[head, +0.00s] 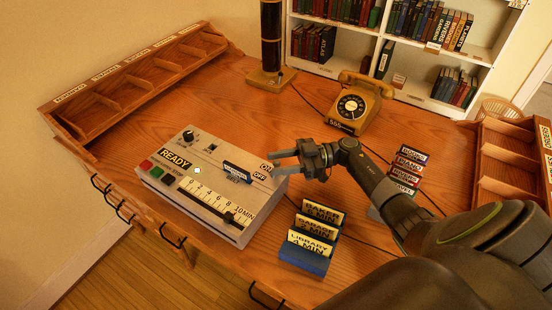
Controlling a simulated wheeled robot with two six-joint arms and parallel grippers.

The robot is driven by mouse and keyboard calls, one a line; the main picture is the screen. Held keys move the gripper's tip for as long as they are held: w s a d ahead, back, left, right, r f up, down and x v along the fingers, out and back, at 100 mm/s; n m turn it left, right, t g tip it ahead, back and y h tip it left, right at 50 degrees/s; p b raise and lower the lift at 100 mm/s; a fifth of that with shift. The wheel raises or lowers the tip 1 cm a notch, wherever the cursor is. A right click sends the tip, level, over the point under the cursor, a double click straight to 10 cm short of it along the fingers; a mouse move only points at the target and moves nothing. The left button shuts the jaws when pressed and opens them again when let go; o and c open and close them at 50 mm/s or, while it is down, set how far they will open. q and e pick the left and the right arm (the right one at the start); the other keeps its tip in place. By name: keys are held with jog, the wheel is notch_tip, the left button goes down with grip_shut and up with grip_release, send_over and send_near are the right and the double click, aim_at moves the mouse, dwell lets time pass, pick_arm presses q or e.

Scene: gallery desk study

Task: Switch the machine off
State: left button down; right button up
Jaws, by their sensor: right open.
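The machine (200,200) is a pale box with a tilted top on the desk, left of centre. It carries a READY sign, a red, a green and a dark button, a knob, a small toggle, a minute scale with a slider, and a blue-edged card. ON and OFF labels (262,173) sit at its right end. My right gripper (274,163) is open and empty, with its fingertips pointing left at the machine's right end, beside the ON and OFF labels. The switch there is partly hidden by the fingers, and I cannot tell its position or whether they touch it. My left gripper is not in view.
A blue holder with cards (309,259) stands right of the machine. Another card rack (405,172) is partly behind my right arm. A yellow telephone (357,104) and a lamp base (270,76) stand behind. Wooden trays (140,68) line the left edge. A bookshelf is at the back.

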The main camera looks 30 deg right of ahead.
jog(key=shift+w+a, duration=0.15)
jog(key=shift+a, duration=0.45)
